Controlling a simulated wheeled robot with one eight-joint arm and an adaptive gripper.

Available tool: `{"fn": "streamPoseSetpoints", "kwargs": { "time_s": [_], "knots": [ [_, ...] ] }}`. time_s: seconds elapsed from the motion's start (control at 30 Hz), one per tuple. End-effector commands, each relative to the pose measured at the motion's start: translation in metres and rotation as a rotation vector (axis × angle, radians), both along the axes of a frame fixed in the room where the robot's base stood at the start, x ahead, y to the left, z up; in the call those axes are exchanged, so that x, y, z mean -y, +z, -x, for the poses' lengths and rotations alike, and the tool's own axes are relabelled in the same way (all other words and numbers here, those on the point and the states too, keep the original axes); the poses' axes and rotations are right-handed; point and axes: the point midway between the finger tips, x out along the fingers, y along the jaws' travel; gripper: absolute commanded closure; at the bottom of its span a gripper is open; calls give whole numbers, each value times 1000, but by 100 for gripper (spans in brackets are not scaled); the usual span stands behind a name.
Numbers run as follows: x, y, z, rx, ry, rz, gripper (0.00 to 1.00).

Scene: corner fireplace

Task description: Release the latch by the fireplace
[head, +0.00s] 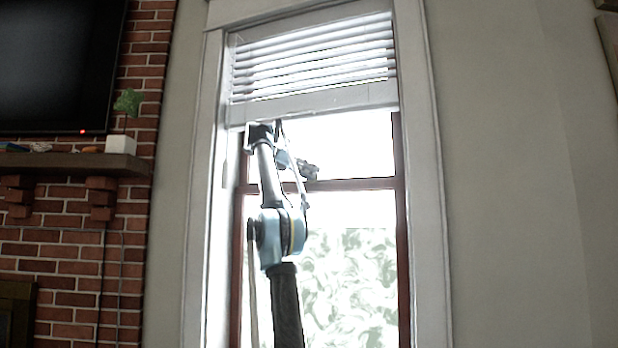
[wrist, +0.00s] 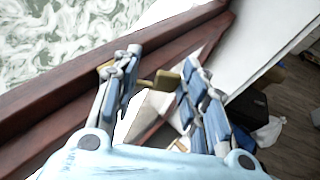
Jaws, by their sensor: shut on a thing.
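A small brass-coloured latch (wrist: 168,79) sits at the dark red-brown window frame (wrist: 60,88) in the wrist view. My gripper (wrist: 160,66) is around it, with a blue-grey padded finger on each side. It is shut on the latch. The left finger hides part of the brass, and another bit of it shows just left of that finger. In the head view my gripper (head: 303,170) is up at the window's middle rail (head: 350,184), left of centre. The latch cannot be made out there.
White blinds (head: 310,60) cover the window top above my arm. Left are a brick wall (head: 75,240), a wooden mantel (head: 75,163) with a potted plant (head: 121,143), and a dark screen (head: 50,60).

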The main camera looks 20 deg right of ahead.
Motion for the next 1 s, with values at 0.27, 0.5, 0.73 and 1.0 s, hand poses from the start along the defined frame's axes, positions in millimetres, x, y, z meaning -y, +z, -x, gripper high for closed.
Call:
{"fn": "streamPoseSetpoints", "kwargs": {
  "time_s": [0.27,0.5,0.73,1.0],
  "knots": [
    [-1,-1,-2,2,-1,-1,84],
    [-1,-1,-2,1,0,-1,47],
    [0,0,-1,1,-3,-1,40],
    [0,0,1,0,5,0,40]
  ]
}}
